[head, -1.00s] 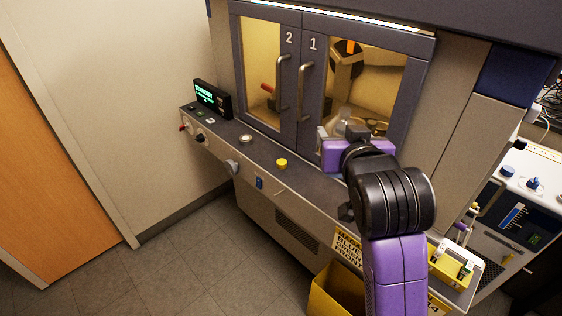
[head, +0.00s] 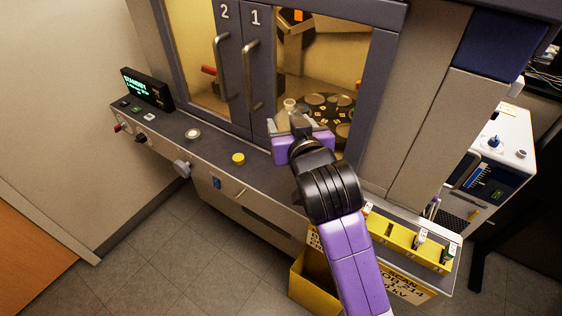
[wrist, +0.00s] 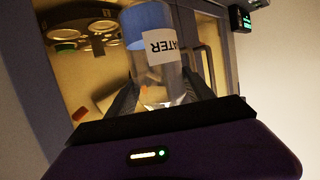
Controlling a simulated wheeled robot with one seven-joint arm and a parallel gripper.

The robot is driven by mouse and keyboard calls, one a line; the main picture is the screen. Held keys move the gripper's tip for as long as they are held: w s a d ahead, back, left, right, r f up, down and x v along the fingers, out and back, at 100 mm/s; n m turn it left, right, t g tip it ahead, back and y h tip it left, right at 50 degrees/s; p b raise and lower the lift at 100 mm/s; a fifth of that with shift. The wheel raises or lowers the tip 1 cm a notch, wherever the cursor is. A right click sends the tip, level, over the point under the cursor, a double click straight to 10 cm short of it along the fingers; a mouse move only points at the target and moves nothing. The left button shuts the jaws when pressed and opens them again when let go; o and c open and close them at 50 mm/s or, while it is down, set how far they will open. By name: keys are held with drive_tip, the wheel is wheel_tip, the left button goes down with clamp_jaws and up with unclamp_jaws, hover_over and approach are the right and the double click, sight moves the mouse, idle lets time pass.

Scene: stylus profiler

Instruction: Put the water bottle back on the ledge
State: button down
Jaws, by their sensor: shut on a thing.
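The water bottle (wrist: 150,50) is clear with a blue upper part and a white label reading "WATER", which shows upside down in the wrist view. My gripper (wrist: 165,95) is shut on it, with dark fingers on either side. In the head view my gripper (head: 297,128) is in front of door 1 of the machine, above the ledge. The bottle (head: 290,107) is mostly hidden there behind the gripper, with only a pale top showing. The ledge (head: 215,150) is the grey shelf running along the machine's front. Whether the bottle touches it is hidden.
The ledge carries a display box (head: 147,88), a round white button (head: 193,134), a yellow button (head: 238,158) and knobs. Doors with long handles (head: 252,75) stand behind it. A yellow bin (head: 315,285) and yellow tray (head: 405,240) are at lower right.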

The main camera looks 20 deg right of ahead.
wheel_tip(320, 180, down, 13)
idle(0.5)
drive_tip(key=shift+f, duration=0.3)
drive_tip(key=shift+c, duration=1.9)
unclamp_jaws()
drive_tip(key=shift+r, duration=0.15)
drive_tip(key=b+v, duration=0.1)
drive_tip(key=v, duration=1.1)
drive_tip(key=shift+a, duration=0.1)
